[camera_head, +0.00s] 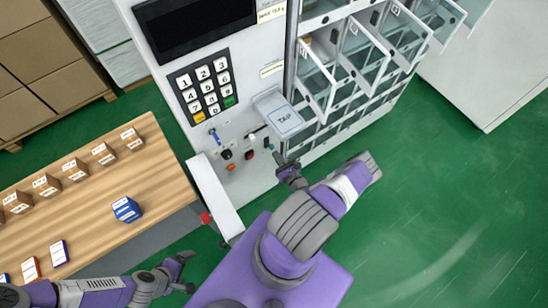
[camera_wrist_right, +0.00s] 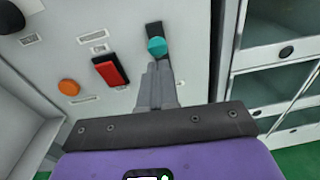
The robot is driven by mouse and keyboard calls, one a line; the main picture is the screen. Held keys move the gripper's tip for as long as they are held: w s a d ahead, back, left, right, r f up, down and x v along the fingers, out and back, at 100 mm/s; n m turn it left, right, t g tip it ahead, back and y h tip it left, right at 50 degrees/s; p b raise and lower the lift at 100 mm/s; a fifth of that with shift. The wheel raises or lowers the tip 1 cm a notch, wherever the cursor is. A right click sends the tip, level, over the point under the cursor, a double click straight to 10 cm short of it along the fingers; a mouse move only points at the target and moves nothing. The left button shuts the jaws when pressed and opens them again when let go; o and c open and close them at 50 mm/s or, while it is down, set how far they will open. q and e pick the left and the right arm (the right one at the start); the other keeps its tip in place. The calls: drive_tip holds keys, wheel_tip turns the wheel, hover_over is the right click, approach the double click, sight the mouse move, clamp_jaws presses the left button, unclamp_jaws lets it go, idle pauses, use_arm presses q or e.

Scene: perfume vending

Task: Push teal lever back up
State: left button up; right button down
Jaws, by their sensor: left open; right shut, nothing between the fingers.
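The teal lever (camera_wrist_right: 157,46) shows in the right wrist view as a round teal knob on a dark slot in the machine's pale front panel. My right gripper (camera_wrist_right: 158,70) is shut and empty. Its fingertips lie just below the knob in that view; I cannot tell whether they touch it. In the head view my right gripper (camera_head: 284,164) is at the machine's lower front, under the TAP card reader (camera_head: 284,118), and the lever is hard to make out there. My left gripper (camera_head: 184,270) is open and empty, low in the picture beside the wooden table.
A red rocker switch (camera_wrist_right: 110,71) and an orange button (camera_wrist_right: 69,87) sit left of the lever. Glass compartment doors (camera_head: 362,54) stand open on the machine. A wooden table (camera_head: 100,200) with small boxes is at left. Green floor lies free at right.

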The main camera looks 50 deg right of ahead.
use_arm(q)
drive_tip(key=shift+s+d+f+b, duration=0.15)
drive_tip(key=shift+s+f+b, duration=0.2)
drive_tip(key=shift+f+b, duration=0.2)
use_arm(e)
drive_tip(key=f+v, duration=0.1)
drive_tip(key=v, duration=1.2)
drive_tip(key=shift+a+f, duration=0.1)
drive_tip(key=shift+f, duration=0.05)
